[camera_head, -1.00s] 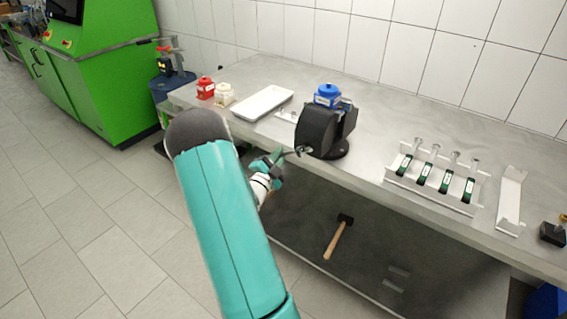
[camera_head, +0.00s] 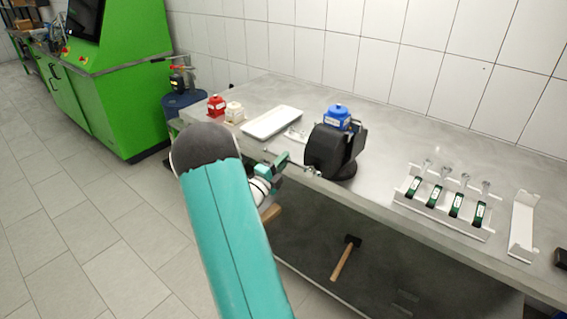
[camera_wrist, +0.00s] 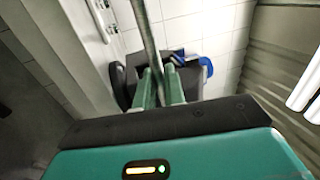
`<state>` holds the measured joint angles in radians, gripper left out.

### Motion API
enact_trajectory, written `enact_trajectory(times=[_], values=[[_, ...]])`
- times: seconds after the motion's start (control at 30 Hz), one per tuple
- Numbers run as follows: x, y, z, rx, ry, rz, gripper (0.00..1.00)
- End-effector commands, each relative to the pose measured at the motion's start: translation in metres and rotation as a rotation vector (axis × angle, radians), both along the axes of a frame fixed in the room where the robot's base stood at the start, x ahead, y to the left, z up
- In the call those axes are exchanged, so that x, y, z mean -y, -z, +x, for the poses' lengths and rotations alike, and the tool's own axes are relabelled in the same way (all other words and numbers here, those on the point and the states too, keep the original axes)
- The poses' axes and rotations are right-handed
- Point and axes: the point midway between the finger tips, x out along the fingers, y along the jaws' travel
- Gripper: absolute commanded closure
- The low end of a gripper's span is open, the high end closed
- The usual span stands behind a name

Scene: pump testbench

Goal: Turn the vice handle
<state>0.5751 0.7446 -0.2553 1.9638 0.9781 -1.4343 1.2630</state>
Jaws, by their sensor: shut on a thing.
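The black vice (camera_head: 325,152) stands at the front edge of the bench, with a blue-capped part (camera_head: 337,118) at its top. Its thin metal handle (camera_head: 312,172) sticks out at the vice's front left. My gripper (camera_head: 290,163) is at the handle, left of the vice. In the wrist view the handle is a grey rod (camera_wrist: 148,35) running down between the two green fingers of my gripper (camera_wrist: 158,88), which are shut on it. The vice (camera_wrist: 124,84) shows dark behind the fingers, and the blue part (camera_wrist: 206,68) lies to the right.
The metal bench (camera_head: 385,165) carries a white tray (camera_head: 272,122), a red container (camera_head: 216,105), a white container (camera_head: 234,112) and a rack (camera_head: 440,212) with several green-labelled tubes. The floor at left is clear.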

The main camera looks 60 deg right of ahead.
Motion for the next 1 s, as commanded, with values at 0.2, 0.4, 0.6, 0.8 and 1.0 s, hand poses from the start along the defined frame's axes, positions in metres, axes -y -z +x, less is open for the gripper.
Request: enact_trajectory(times=[0.2, 0.4, 0.6, 0.8, 1.0], values=[[-0.003, -0.002, 0.006, 0.002, -0.011, -0.005, 1.0], [-0.002, -0.002, 0.005, 0.001, -0.01, -0.005, 0.73], [-0.001, -0.002, 0.003, 0.0, -0.005, -0.003, 0.73], [-0.009, 0.001, 0.004, 0.0, -0.004, -0.002, 0.73], [-0.043, 0.01, 0.009, -0.002, -0.007, 0.0, 0.73]])
